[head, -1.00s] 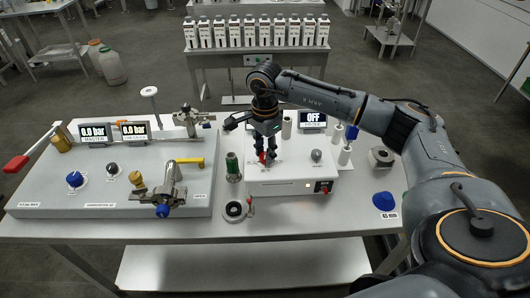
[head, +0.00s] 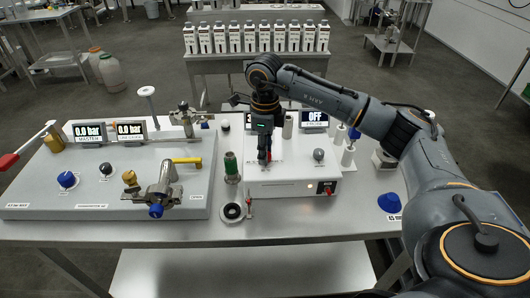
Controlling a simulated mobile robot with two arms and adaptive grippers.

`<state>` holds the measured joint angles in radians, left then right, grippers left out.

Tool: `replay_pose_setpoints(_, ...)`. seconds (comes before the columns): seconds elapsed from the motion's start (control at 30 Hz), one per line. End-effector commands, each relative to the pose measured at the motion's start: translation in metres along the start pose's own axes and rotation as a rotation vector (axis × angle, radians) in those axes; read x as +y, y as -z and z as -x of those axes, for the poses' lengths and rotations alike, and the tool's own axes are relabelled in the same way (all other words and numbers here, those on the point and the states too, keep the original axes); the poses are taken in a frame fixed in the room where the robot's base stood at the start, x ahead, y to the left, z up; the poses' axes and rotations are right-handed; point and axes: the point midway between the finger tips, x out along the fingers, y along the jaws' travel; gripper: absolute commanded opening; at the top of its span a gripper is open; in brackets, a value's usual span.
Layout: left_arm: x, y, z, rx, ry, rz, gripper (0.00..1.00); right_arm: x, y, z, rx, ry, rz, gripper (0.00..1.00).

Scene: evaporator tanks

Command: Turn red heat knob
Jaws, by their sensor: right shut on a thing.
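The red heat knob (head: 263,158) sits on the top of the white box (head: 292,190), at its left side. It is largely hidden by my right gripper (head: 264,154), which points straight down over it from above. The fingers are shut on the red knob. A lit display behind the gripper is partly covered and shows only a "3" at its left edge. A second display (head: 314,119) reads OFF. My left gripper is not in view.
A grey knob (head: 319,155) is right of the red knob. A green-topped cylinder (head: 231,166) and a black-and-white ring (head: 232,211) stand close on the left. The valve panel (head: 100,190) fills the left table. A blue piece (head: 390,202) lies at right.

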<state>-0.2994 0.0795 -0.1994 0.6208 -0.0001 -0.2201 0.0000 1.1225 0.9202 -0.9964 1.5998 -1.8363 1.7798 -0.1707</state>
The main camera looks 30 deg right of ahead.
Motion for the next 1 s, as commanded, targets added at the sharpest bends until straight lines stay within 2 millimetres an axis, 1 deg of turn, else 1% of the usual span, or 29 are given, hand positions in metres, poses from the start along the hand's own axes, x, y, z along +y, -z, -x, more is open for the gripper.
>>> replay_pose_setpoints(0.2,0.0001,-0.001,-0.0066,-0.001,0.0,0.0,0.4,0.0004,0.0,-0.0017,0.001,-0.001,-0.194,0.0)
replay_pose_setpoints(0.5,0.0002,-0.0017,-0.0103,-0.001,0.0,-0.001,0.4,0.0004,0.0001,-0.0011,0.001,-0.001,-0.397,0.0)
replay_pose_setpoints(0.7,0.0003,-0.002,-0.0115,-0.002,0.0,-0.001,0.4,0.0005,0.0,-0.001,0.001,-0.001,-0.473,0.0)
replay_pose_setpoints(1.0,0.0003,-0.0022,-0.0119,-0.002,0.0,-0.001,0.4,0.0005,0.0,-0.0008,0.002,-0.001,-0.51,0.0)
